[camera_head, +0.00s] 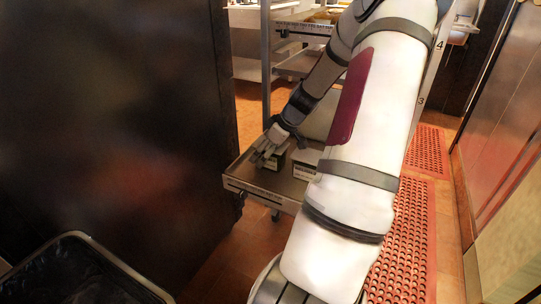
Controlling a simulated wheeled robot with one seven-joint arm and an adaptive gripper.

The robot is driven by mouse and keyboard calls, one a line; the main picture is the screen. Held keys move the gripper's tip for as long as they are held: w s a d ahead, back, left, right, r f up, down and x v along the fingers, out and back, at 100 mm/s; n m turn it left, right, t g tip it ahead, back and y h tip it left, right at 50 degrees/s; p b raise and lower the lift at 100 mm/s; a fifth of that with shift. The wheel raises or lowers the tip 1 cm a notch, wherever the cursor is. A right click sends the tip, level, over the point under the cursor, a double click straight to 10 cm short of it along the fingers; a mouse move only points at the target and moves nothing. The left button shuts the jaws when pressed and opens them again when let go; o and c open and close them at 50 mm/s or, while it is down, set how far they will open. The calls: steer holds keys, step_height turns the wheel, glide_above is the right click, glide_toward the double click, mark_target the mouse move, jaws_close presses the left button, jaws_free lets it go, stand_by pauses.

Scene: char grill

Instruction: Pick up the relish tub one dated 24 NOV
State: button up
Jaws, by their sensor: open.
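Two small tubs stand on the low shelf of a metal rack in the camera_head view. One is a dark tub (275,162) with a pale label on its front. The other, a paler tub (304,172) with a light label, stands just right of it and is partly hidden by my arm. The labels are too small to read, so I cannot tell which is dated 24 NOV. My gripper (264,154) is open, pointing down at the dark tub's left side. I cannot tell whether it touches the tub.
The metal shelf (239,171) has a raised front edge and an upright post on its left. More shelves rise behind. A large dark panel (110,110) stands close on the left, with a dark bin (75,240) below. Red perforated mats (408,240) lie on the floor at right.

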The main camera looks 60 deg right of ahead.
steer(key=shift+f, duration=0.2)
stand_by(0.3)
steer(key=c, duration=1.5)
steer(key=shift+r, duration=0.1)
